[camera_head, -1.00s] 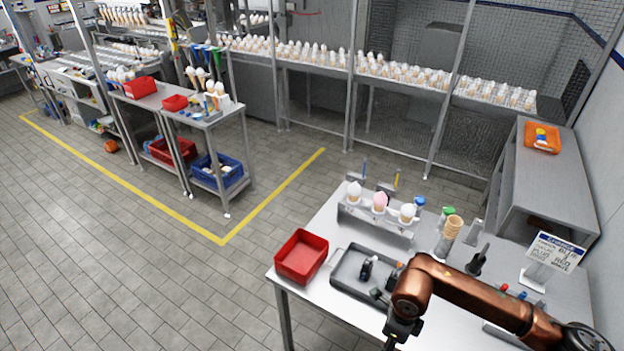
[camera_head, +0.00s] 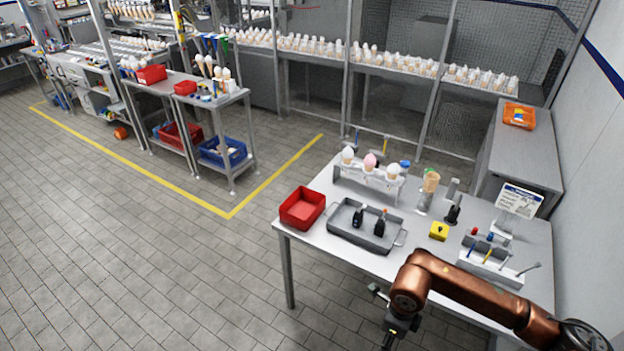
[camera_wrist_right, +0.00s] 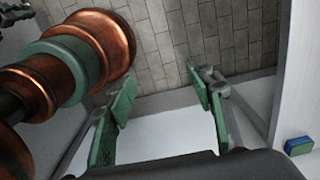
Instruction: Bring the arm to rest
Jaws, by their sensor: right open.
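My right arm (camera_head: 462,288), copper coloured, comes in from the lower right of the head view. It is bent at the elbow in front of the table's near edge. My right gripper (camera_head: 388,315) hangs low beside the table's front edge, partly cut off by the bottom of the head view. In the right wrist view its two green-padded fingers (camera_wrist_right: 165,125) stand wide apart with nothing between them. Beyond them the wrist view shows a pale surface and grey floor tiles. My left gripper is not in view.
The table (camera_head: 350,258) holds a red bin (camera_head: 302,207), a grey tray (camera_head: 345,232) with two dark-handled tools, a rack of cones (camera_head: 368,178), a yellow block (camera_head: 439,231), a tool holder (camera_head: 490,268) and a sign (camera_head: 518,200). Tiled floor (camera_head: 130,270) at left is free.

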